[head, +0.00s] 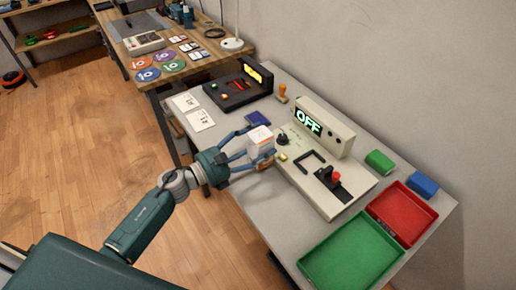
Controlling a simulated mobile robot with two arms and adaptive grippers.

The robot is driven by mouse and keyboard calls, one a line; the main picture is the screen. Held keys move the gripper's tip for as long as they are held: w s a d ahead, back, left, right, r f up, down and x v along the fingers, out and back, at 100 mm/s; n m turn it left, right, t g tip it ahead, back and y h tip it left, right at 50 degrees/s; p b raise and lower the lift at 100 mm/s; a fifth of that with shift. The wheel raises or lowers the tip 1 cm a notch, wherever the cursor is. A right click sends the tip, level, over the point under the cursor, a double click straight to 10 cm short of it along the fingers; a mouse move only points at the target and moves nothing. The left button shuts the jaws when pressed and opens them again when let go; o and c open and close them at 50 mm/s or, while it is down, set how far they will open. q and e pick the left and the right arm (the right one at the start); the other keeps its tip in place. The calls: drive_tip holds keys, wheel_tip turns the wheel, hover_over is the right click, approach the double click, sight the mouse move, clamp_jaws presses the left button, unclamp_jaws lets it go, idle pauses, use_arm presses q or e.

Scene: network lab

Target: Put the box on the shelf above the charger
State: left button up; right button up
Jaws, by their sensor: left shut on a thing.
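A small white box (261,139) with an orange-brown lower part is held in my left gripper (250,150). The blue-grey fingers are closed around the box, above the front edge of the grey table, left of the control panel. Part of a shelf unit (55,38) shows at the top left, with several red and green items on it; its upper part is cut off. I cannot make out a charger for certain. My right gripper is not in view.
The grey table (245,205) carries an "OFF" control panel (325,165), a dark device (238,88), a green tray (352,250), a red tray (403,213) and small blocks. A wooden desk (150,80) with discs stands behind. Floor at left is open.

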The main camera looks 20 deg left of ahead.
use_arm(q)
wheel_tip(320, 180, up, 17)
drive_tip(key=p, duration=0.3)
drive_tip(key=shift+f, duration=0.15)
drive_tip(key=shift+c, duration=0.2)
